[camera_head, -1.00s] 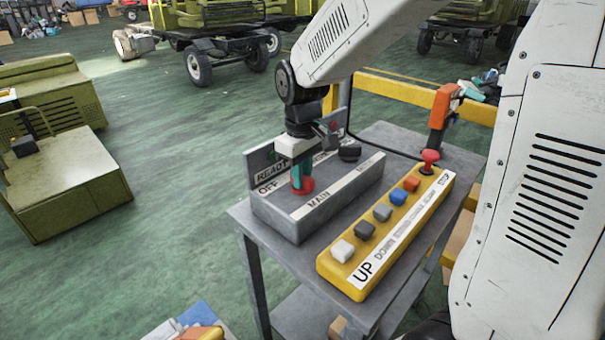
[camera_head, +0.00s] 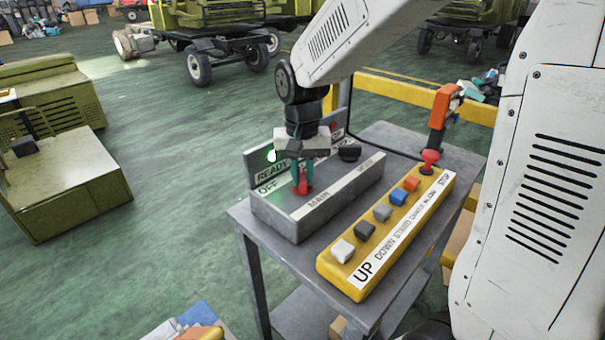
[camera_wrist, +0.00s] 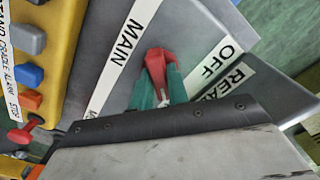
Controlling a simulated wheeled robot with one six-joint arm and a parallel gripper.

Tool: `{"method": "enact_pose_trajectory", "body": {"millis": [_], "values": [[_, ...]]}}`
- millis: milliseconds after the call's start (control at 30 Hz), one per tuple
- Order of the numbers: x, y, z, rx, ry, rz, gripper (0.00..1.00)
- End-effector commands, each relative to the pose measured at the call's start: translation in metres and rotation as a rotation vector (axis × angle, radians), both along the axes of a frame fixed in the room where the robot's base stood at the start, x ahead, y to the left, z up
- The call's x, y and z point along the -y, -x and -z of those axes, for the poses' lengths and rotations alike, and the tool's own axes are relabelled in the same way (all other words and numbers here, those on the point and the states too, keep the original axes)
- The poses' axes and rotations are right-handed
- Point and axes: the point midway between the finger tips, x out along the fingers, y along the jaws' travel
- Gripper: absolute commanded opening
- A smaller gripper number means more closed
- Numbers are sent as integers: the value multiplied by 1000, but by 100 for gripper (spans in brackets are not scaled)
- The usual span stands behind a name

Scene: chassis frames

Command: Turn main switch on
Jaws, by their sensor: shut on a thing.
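The grey switch box (camera_head: 275,218) stands on the cart, with labels reading MAIN, OFF and READY. Its red main switch (camera_head: 303,188) is a knob on the top face; it also shows in the wrist view (camera_wrist: 155,65). My gripper (camera_head: 303,178) points down at the knob, and its teal fingertips are shut on it; in the wrist view the fingertips (camera_wrist: 159,92) lie on both sides of the red handle. A green light (camera_head: 271,156) glows above the READY label. A black knob (camera_head: 349,152) sits farther right on the same box. The ON marking is hidden.
A yellow button panel (camera_head: 345,268) with several coloured buttons and a red stop knob (camera_head: 430,158) lies right of the box. An orange handheld tool (camera_head: 440,105) stands behind it. The grey cart (camera_head: 250,222) has little free top. Green floor is open to the left.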

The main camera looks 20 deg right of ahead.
Motion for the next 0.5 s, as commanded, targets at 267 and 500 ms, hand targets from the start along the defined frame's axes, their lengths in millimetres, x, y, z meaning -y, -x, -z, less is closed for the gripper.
{"method": "enact_pose_trajectory", "body": {"millis": [267,500], "values": [[0,-1,-1,4,0,61,0],[0,-1,-1,4,0,68,0]]}}
